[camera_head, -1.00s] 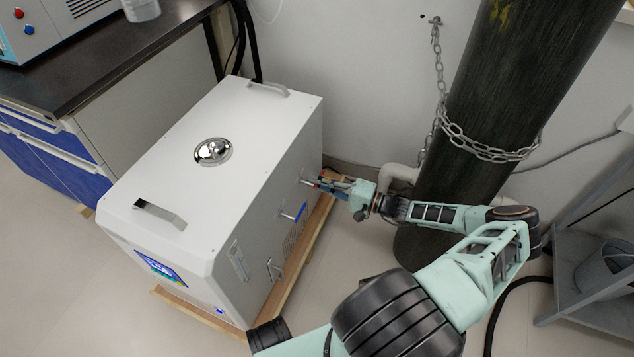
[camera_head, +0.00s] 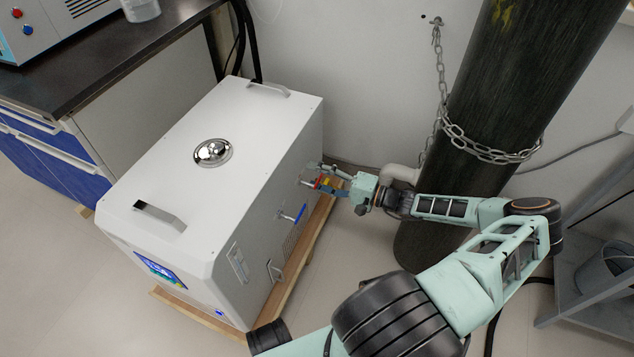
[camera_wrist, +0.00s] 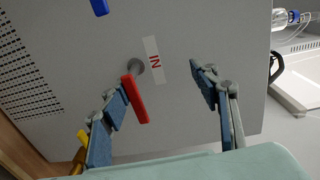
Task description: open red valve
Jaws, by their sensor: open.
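The red valve handle (camera_wrist: 135,98) sits on a short grey pipe on the side panel of the white machine (camera_head: 215,165), beside a label reading "IN". In the wrist view it lies between my gripper's fingers (camera_wrist: 165,103), much nearer the left finger; I cannot tell whether it touches. The fingers are spread open. In the head view my gripper (camera_head: 326,178) is at the machine's right side, by the red handle, which is small and partly hidden there. A blue valve handle (camera_head: 300,213) is on the same panel, nearer the front; its end shows at the wrist view's top (camera_wrist: 99,7).
The machine stands on a wooden base (camera_head: 290,270). A dark gas cylinder (camera_head: 480,120) with a chain (camera_head: 490,150) stands to the right, close behind my arm. A grey metal rack (camera_head: 590,300) is at far right. Floor in front is clear.

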